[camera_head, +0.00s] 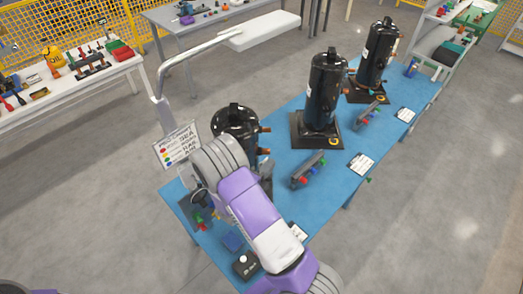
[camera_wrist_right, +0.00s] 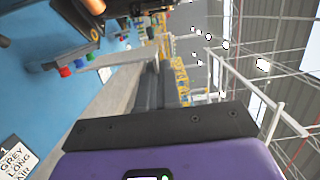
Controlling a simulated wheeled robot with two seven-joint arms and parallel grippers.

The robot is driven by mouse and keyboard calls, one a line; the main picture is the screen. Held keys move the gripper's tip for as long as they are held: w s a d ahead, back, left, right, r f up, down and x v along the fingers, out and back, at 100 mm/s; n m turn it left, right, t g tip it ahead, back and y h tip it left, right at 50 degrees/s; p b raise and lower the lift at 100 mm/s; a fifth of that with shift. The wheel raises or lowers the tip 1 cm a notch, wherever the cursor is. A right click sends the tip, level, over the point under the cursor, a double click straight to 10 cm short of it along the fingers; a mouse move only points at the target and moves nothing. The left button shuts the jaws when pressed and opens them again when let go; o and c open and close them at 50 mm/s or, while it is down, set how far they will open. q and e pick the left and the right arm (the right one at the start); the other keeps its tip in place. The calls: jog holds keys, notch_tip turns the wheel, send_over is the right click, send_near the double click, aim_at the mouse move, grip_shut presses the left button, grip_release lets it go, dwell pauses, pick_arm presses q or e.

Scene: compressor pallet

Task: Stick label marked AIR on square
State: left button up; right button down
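My right gripper (camera_head: 203,198) is over the near left end of the blue table, beside the nearest black compressor (camera_head: 235,122). In the wrist view the two dark fingers of my right gripper (camera_wrist_right: 158,88) lie side by side with no clear gap. No label shows between them. A white card (camera_wrist_right: 17,160) at the lower left of the wrist view reads "GREY LONG AIR". A white card (camera_head: 298,232) lies by the table's near edge, partly behind my arm. I cannot make out a separate AIR label or a marked square. My left gripper is out of view.
Two more compressors, one in the middle (camera_head: 325,92) and one far (camera_head: 376,56), stand on the blue table (camera_head: 290,115). Cards (camera_head: 360,163) and valve bars (camera_head: 308,168) lie by them. A sign (camera_head: 177,145) stands at the left edge. A dark box (camera_head: 246,265) sits near the front.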

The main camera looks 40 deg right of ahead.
aim_at(256, 155)
jog(key=shift+s+d+r, duration=0.15)
jog(key=shift+d, duration=0.1)
jog(key=shift+s, duration=0.1)
jog(key=shift+w+a+p, duration=0.15)
jog(key=shift+w, duration=1.25)
jog(key=shift+w+a+p, duration=0.15)
jog(key=shift+w, duration=1.25)
jog(key=shift+p, duration=0.65)
jog(key=shift+w, duration=0.75)
dwell(0.5)
